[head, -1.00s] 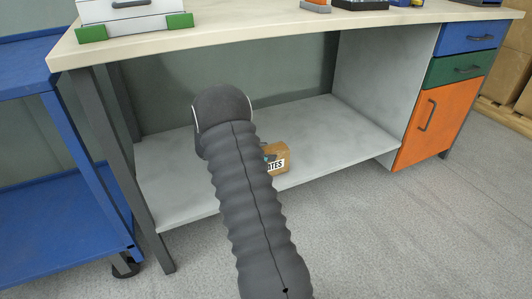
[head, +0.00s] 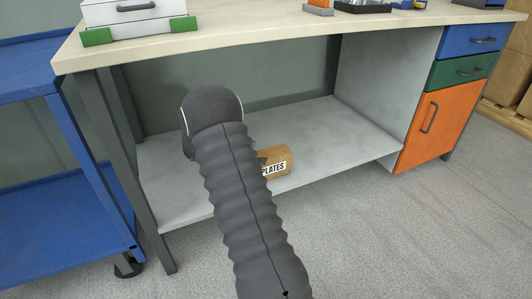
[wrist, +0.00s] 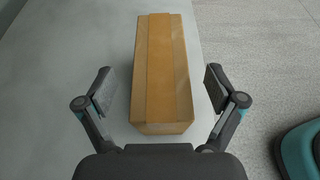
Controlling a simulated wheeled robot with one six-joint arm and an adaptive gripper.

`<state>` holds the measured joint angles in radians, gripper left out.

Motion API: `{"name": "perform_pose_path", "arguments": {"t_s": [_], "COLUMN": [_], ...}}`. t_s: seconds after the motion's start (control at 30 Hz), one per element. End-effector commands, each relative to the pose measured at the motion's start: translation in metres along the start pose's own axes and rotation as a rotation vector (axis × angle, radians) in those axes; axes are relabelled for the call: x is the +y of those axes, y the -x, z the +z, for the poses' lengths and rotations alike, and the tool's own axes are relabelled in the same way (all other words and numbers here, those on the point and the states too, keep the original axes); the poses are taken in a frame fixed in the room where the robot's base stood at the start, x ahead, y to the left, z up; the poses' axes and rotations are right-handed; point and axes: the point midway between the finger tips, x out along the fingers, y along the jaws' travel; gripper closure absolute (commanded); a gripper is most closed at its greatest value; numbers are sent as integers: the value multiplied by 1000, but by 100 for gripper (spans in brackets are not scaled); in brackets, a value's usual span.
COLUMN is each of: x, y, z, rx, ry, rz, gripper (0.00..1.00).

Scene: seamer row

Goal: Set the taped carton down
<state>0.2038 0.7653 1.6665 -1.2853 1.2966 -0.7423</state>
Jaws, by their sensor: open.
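The taped carton (head: 277,163) is a small brown box with a white label reading "PLATES". It sits on the grey lower shelf (head: 350,130) of the workbench, near the front edge, partly hidden behind my arm in the head view. In the wrist view the carton (wrist: 163,72) lies lengthwise on the shelf, with a strip of tape along its top. My gripper (wrist: 161,90) is open, with one finger on each side of the carton's near end and a visible gap on both sides. In the head view my arm hides most of the gripper.
The workbench top (head: 260,38) overhangs the shelf. A dark table leg (head: 125,170) and a blue cart (head: 60,190) stand at left. An orange cabinet door (head: 430,125) bounds the right. The shelf right of the carton is clear.

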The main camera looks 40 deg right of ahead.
Motion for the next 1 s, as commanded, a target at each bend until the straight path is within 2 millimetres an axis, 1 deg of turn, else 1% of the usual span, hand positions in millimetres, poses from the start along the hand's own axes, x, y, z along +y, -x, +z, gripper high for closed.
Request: {"name": "perform_pose_path", "arguments": {"t_s": [0.03, 0.1, 0.3, 0.47, 0.57, 0.67, 0.77, 0.9, 1.0], "x": [1, 1, 0, 0, -3, -14, -34, -71, -98], "y": [12, 26, 58, 70, 76, 87, 103, 129, 147], "z": [1, 1, 0, 0, 5, 17, 35, 59, 72], "rx": [0, 0, 0, 1, 14, 57, 132, 261, 355], "ry": [0, 1, 1, 0, -17, -71, -164, -318, -428], "rz": [3, 4, 1, 0, -1, -7, -18, -42, -62], "gripper": [7, 7, 7, 7, 7, 7, 7, 7, 7]}}
